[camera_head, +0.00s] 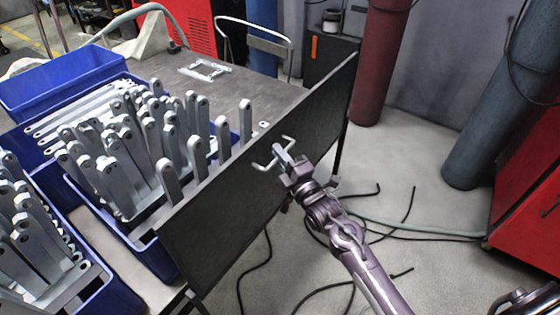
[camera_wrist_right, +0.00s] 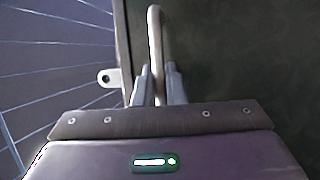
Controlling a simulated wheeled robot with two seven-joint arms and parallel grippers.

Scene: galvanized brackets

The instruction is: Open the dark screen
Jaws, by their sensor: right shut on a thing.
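The dark screen (camera_head: 255,185) is a flat black panel standing upright along the right side of the table with brackets. A pale bar handle (camera_head: 264,164) sticks out from its face near the middle. My right gripper (camera_head: 285,156) is at the handle, with its arm coming from the lower right. In the right wrist view the two fingers of the right gripper (camera_wrist_right: 156,88) are closed around the handle bar (camera_wrist_right: 154,40), with the dark screen (camera_wrist_right: 230,60) behind it. My left gripper is not in view.
Blue crates (camera_head: 60,82) full of galvanized brackets (camera_head: 130,150) stand left of the screen on the table (camera_head: 235,92). Cables (camera_head: 300,290) lie on the floor. Red and blue cylinders (camera_head: 380,60) stand behind, and a red cabinet (camera_head: 525,200) is at the right.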

